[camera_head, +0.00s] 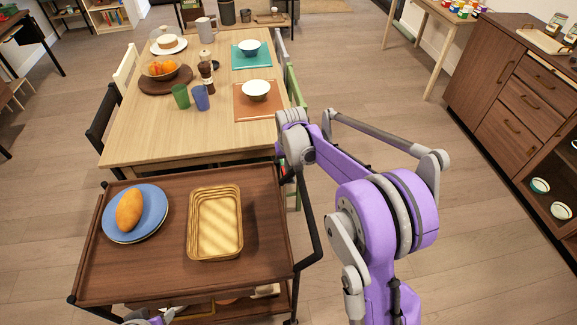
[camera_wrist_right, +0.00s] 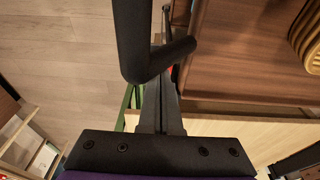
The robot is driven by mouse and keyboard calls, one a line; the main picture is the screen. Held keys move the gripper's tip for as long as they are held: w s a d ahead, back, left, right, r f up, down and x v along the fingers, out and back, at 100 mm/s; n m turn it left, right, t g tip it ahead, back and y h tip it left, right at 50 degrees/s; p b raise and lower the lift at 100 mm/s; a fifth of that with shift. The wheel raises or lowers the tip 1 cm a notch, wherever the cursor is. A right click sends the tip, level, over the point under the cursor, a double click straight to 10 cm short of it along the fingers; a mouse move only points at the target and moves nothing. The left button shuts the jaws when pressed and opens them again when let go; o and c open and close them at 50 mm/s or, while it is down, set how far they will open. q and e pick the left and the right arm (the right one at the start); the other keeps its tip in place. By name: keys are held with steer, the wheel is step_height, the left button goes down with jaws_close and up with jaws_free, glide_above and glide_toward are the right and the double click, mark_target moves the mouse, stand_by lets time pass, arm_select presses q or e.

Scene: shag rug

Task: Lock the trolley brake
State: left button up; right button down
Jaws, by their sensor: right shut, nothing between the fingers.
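The trolley (camera_head: 165,254) has a dark wooden top and a black frame, with a black handle (camera_head: 306,230) on its right side. The handle also crosses the upper part of the right wrist view (camera_wrist_right: 131,40). My right gripper (camera_head: 287,168) is at the trolley's far right corner, pointing down and mostly hidden by its own wrist. In the wrist view its dark fingers (camera_wrist_right: 161,105) are together and empty, beside the trolley edge and under the handle. A small red part (camera_wrist_right: 173,73) shows near the fingertips; I cannot tell whether it is the brake.
The trolley carries a blue plate (camera_head: 154,221) with an orange loaf-like item (camera_head: 129,210) and a wicker basket (camera_head: 239,220). A laid dining table (camera_head: 150,140) stands just behind, with a green chair (camera_head: 294,95) at its right. Floor (camera_head: 480,240) at right is clear.

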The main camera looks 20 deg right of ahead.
steer(key=shift+w+r+p, duration=0.1)
steer(key=shift+r+p, duration=0.2)
steer(key=shift+r, duration=0.2)
steer(key=r+p, duration=0.1)
steer(key=r, duration=0.2)
steer(key=shift+w+d+r+p, duration=0.1)
steer(key=shift+w+r+p, duration=0.15)
steer(key=shift+w+p, duration=0.15)
arm_select(q)
steer(key=r, duration=0.1)
steer(key=w+r, duration=0.1)
steer(key=shift+w+d+r, duration=0.1)
steer(key=shift+w+r, duration=0.05)
steer(key=shift+r, duration=0.25)
arm_select(e)
step_height(320, 180, up, 9)
steer(key=s, duration=0.1)
steer(key=shift+s+a, duration=0.2)
steer(key=shift+s, duration=0.2)
steer(key=shift+r, duration=0.1)
